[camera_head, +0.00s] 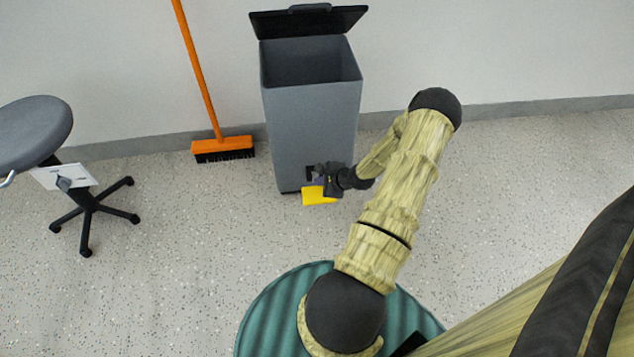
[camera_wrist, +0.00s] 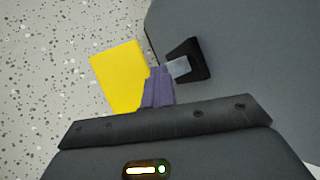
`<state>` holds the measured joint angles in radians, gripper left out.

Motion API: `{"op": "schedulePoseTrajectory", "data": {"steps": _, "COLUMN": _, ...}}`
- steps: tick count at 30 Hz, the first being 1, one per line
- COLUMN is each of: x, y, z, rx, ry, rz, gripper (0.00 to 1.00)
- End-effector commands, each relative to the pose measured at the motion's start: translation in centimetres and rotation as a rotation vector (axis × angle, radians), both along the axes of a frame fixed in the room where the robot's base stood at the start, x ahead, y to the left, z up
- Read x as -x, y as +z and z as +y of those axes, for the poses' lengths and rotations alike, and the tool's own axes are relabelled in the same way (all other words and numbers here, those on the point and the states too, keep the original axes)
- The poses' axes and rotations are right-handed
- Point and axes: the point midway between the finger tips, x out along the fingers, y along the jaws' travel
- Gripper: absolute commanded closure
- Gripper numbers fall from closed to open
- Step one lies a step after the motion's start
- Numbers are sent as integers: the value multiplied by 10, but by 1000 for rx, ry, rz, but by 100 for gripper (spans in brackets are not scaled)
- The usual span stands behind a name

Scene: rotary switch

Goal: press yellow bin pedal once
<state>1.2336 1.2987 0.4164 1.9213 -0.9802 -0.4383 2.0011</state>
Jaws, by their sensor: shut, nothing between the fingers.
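The grey bin (camera_head: 312,120) stands against the wall with its black lid (camera_head: 305,22) raised and its inside showing. The yellow pedal (camera_head: 318,196) sticks out at the foot of the bin's front. It also shows in the wrist view (camera_wrist: 117,76), partly covered by my gripper. My gripper (camera_head: 320,181) is at the pedal, close to the bin's front. In the wrist view its purple fingers (camera_wrist: 157,87) are together and empty, over the pedal's edge. I cannot tell whether they touch the pedal.
A black recess with a light grey piece (camera_wrist: 187,62) sits on the bin's front beside my fingers. An orange broom (camera_head: 222,146) leans on the wall left of the bin. A dark stool (camera_head: 35,135) with a white card stands at the left. The speckled floor between is clear.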

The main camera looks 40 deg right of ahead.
Motion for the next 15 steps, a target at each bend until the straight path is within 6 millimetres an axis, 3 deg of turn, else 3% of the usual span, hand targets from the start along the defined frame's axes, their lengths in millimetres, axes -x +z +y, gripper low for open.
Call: {"op": "schedulePoseTrajectory", "data": {"steps": 15, "x": 6, "y": -11, "z": 4, "rx": -11, "ry": 3, "rz": 19, "gripper": 100}}
